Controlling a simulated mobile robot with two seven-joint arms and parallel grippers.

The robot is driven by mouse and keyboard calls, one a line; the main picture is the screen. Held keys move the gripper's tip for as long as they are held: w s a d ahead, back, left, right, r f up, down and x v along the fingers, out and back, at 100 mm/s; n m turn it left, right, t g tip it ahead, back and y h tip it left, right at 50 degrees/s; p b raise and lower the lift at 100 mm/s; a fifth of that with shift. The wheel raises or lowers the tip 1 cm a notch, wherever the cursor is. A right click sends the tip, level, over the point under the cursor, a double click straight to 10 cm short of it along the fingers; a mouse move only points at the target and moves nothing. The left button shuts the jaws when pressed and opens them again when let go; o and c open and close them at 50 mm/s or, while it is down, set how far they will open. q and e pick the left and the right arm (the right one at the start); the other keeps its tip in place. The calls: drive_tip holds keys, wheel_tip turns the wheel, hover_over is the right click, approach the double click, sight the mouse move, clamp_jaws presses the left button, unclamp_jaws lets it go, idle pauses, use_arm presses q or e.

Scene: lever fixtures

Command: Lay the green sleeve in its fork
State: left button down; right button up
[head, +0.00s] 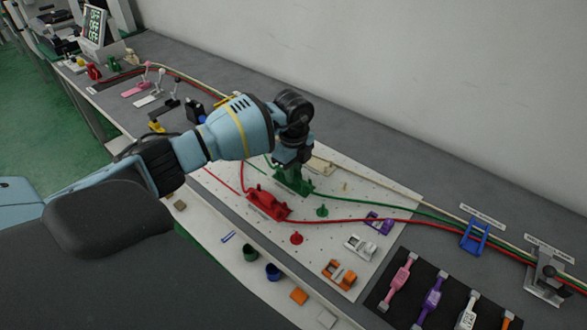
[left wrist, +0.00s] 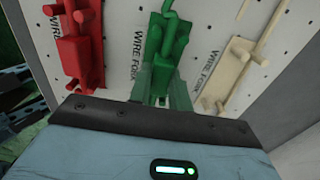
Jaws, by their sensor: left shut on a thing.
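My left gripper (head: 291,163) points down over the green fork (head: 293,182) on the white perforated board (head: 350,186). It is shut on the green sleeve (left wrist: 165,42), which shows between and ahead of its fingers (left wrist: 162,88) in the left wrist view. The sleeve lines up with the green fork between the red and beige ones. Its underside is hidden, so I cannot tell whether it rests in the prongs. The green cable (head: 385,204) runs off to the right. My right gripper is not in view.
The red fork (head: 268,203) with its red cable (head: 365,220) is close on the left. The beige fork (left wrist: 228,75) is close on the right. Small green (head: 321,211) and red (head: 296,238) pegs stand in front. A blue bracket (head: 474,236) straddles the cables farther right.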

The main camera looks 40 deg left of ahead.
use_arm(q)
drive_tip(key=shift+f, duration=0.2)
drive_tip(key=c, duration=0.7)
unclamp_jaws()
drive_tip(key=shift+r, duration=0.15)
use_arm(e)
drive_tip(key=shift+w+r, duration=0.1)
use_arm(q)
drive_tip(key=shift+r+p, duration=1.85)
drive_tip(key=shift+r, duration=1.55)
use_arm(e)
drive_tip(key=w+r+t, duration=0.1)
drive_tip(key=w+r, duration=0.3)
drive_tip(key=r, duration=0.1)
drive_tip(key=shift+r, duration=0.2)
use_arm(q)
drive_tip(key=shift+f, duration=0.1)
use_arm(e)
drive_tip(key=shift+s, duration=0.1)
